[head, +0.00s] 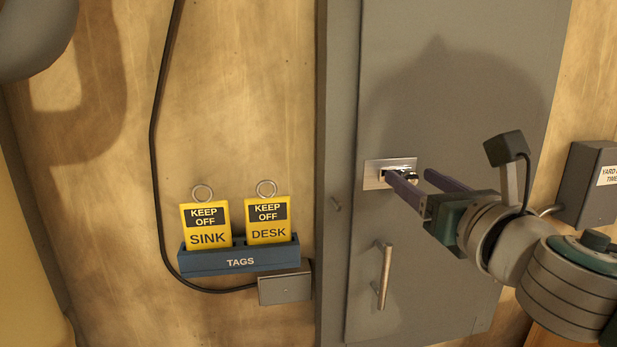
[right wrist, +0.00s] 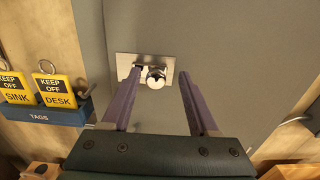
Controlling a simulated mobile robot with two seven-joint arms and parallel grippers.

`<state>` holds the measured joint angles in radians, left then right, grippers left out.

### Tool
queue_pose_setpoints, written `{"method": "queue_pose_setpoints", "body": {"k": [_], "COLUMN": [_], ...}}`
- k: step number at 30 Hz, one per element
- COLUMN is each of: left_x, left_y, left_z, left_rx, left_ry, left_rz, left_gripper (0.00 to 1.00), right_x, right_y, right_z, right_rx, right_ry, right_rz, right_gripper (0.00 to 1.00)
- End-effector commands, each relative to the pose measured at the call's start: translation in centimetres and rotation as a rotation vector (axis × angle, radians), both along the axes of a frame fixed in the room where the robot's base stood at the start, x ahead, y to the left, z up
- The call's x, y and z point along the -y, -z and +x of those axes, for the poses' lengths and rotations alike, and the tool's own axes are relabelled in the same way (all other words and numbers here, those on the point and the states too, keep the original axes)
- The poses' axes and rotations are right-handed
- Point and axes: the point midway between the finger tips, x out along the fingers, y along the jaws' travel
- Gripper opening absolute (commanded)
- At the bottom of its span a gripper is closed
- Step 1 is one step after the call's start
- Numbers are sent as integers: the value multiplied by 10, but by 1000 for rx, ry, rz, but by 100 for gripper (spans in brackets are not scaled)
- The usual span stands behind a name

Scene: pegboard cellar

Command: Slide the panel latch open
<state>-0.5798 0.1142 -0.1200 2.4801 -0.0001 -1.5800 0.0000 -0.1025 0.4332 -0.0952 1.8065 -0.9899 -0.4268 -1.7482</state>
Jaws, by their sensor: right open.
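The panel latch (head: 376,174) is a bright metal plate with a dark slot and a small shiny knob, set on the grey panel door (head: 440,110). In the right wrist view the latch plate (right wrist: 124,60) lies ahead of the fingers, with the round knob (right wrist: 156,77) right of the slot's middle. My right gripper (head: 418,174) is open in front of the latch. In the right wrist view its two purple fingers (right wrist: 165,82) stand apart, one on each side of the knob, with the left tip overlapping the plate. Contact cannot be told. My left gripper is not seen.
A vertical handle (head: 384,275) sticks out below the latch. Left of the door, a blue TAGS holder (head: 240,261) carries two yellow KEEP OFF tags, above a small grey box (head: 285,288). A grey box (head: 590,185) hangs on the right wall. A black cable (head: 154,130) runs down the wall.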

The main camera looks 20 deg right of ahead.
Motion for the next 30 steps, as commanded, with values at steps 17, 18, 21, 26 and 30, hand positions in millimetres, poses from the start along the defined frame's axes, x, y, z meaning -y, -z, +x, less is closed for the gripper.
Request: {"method": "queue_pose_setpoints", "body": {"k": [17, 18, 21, 26, 30], "left_x": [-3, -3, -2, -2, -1], "left_y": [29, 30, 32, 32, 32], "left_z": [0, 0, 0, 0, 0], "left_rx": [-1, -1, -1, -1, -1], "left_ry": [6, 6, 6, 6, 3], "left_rz": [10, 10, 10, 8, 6], "left_gripper": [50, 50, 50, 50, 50], "right_x": [-19, -20, -22, -23, -23], "right_y": [5, 4, 2, 0, 0], "right_z": [-82, -86, -93, -97, -97], "right_rx": [-4, -3, -2, 0, -1], "right_ry": [0, 1, 1, 2, 2], "right_rz": [0, 0, -1, -1, -1], "right_gripper": [61, 61, 61, 61, 61]}}
